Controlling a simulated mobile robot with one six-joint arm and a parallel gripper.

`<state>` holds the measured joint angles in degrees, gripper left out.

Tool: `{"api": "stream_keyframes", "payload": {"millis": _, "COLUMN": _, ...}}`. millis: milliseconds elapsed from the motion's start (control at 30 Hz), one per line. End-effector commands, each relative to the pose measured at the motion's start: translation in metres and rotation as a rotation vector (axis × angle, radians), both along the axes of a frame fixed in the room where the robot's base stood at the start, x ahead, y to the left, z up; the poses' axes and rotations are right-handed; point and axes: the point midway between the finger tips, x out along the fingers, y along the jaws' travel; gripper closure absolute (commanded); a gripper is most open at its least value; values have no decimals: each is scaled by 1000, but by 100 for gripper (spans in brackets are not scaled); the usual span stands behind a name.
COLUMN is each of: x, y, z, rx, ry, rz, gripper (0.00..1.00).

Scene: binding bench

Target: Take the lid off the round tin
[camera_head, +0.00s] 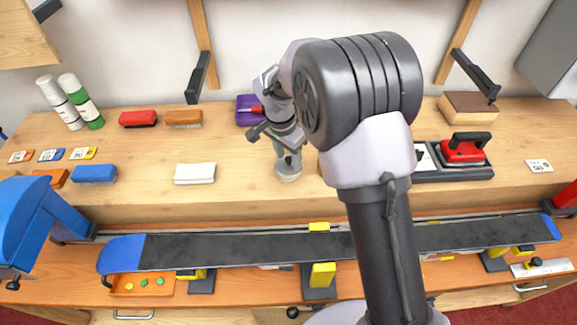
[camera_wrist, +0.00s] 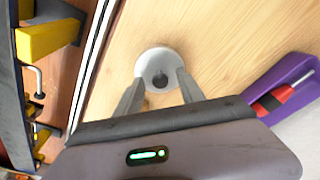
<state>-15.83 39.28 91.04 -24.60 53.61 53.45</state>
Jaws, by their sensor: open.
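The round tin (camera_wrist: 147,59) is pale grey-white in the wrist view, seen from above, with a dark round knob at its middle. I take the pale top to be its lid; the seam is not visible. In the head view the tin (camera_head: 288,177) stands on the wooden bench, partly hidden by my gripper. My gripper (camera_wrist: 160,77) is open, with its two fingertips apart over the tin, one on either side of the knob. It also shows just above the tin in the head view (camera_head: 288,158). I cannot tell whether the fingers touch the lid.
A purple tray (camera_wrist: 283,85) with a red-handled tool (camera_wrist: 275,100) lies close by. A white block (camera_head: 195,173) lies left of the tin. A conveyor-like dark strip (camera_head: 240,249) with yellow blocks runs along the front. Bare bench surrounds the tin.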

Motion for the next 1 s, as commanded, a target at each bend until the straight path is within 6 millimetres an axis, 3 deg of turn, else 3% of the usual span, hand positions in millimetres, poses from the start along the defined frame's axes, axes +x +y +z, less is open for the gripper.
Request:
{"api": "stream_keyframes", "payload": {"millis": 133, "x": 0, "y": 0, "z": 2, "rx": 0, "ry": -1, "rz": 0, "gripper": 58}}
{"api": "stream_keyframes", "payload": {"millis": 300, "x": 0, "y": 0, "z": 3, "rx": 0, "ry": -1, "rz": 0, "gripper": 91}}
{"api": "stream_keyframes", "payload": {"millis": 367, "x": 0, "y": 0, "z": 3, "rx": 0, "ry": -1, "rz": 0, "gripper": 100}}
{"api": "stream_keyframes", "payload": {"millis": 733, "x": 0, "y": 0, "z": 6, "rx": 0, "ry": -1, "rz": 0, "gripper": 100}}
{"api": "stream_keyframes", "payload": {"millis": 1000, "x": 1, "y": 0, "z": 42, "rx": 1, "ry": -4, "rz": 0, "gripper": 100}}
